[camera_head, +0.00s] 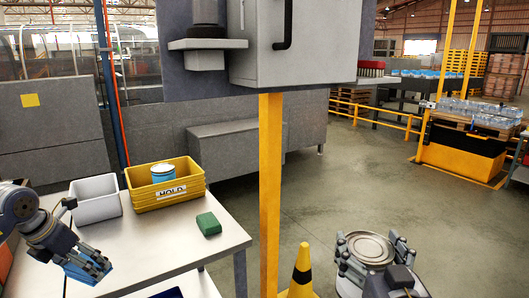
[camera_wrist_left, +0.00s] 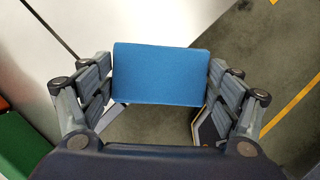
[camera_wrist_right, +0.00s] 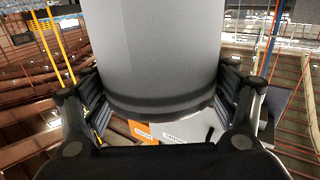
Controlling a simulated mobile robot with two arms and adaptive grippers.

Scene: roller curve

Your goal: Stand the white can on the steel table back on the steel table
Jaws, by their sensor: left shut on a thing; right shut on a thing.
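The white can (camera_head: 367,247) is in my right gripper (camera_head: 372,262), to the right of the table and apart from it. Its round metal end faces up toward the head camera. In the right wrist view its pale grey side (camera_wrist_right: 158,50) fills the space between the fingers. My left gripper (camera_head: 88,268) is shut on a blue block (camera_head: 78,274), over the front left of the table. That blue block also shows between the fingers in the left wrist view (camera_wrist_left: 160,73). The pale, steel-looking table (camera_head: 170,238) stands at lower left.
On the table are a grey bin (camera_head: 97,207), a yellow HOLD crate (camera_head: 166,192) with a blue-and-white can (camera_head: 163,173) in it, and a green block (camera_head: 208,224). A yellow post (camera_head: 270,180) and a yellow-black cone (camera_head: 302,270) stand right of the table. The table's front middle is clear.

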